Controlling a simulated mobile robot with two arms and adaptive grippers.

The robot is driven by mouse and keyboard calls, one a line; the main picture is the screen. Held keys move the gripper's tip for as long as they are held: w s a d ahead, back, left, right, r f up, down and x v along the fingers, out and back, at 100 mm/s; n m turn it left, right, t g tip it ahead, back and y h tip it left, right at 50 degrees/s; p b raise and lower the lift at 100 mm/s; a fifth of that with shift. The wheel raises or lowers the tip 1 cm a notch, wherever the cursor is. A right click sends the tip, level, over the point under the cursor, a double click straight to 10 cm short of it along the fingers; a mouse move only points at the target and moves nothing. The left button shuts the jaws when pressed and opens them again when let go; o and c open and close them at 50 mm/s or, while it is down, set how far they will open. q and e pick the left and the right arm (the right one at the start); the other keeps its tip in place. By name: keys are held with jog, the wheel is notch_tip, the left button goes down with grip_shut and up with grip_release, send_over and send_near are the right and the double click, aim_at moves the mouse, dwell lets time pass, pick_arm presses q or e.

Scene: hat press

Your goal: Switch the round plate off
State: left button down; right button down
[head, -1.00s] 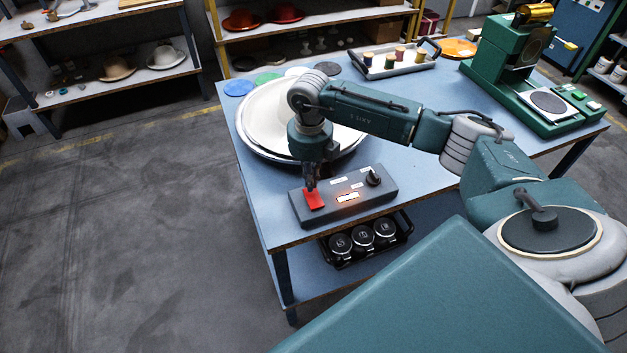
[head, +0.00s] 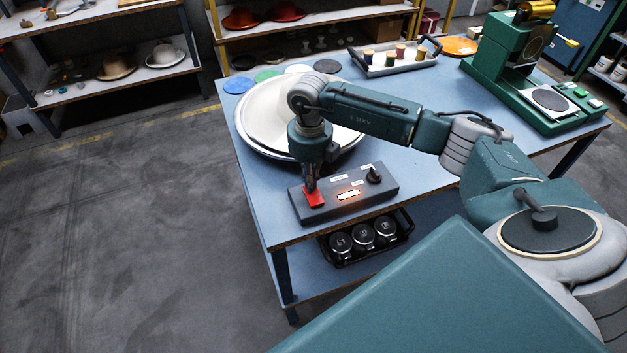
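The round plate (head: 251,138) is a wide white disc with a metal rim at the left of the blue table, partly hidden behind my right arm. In front of it lies a dark grey control box (head: 342,208) with a red rocker switch (head: 315,199), a glowing orange-white indicator (head: 348,195) and a black knob (head: 375,174). My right gripper (head: 311,188) points down at the red switch, its fingertips at the switch's far left part. The fingers look closed together with nothing between them. Whether they press the switch is hard to tell. My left gripper is not in view.
A green press (head: 500,65) stands at the table's back right. A tray of thread spools (head: 394,64) and several coloured discs (head: 238,85) lie along the back. The floor at left is clear.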

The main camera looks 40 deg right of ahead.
jog(key=shift+f, duration=0.2)
jog(key=shift+r, duration=0.1)
jog(key=shift+r+p, duration=2.25)
jog(key=shift+r, duration=1.25)
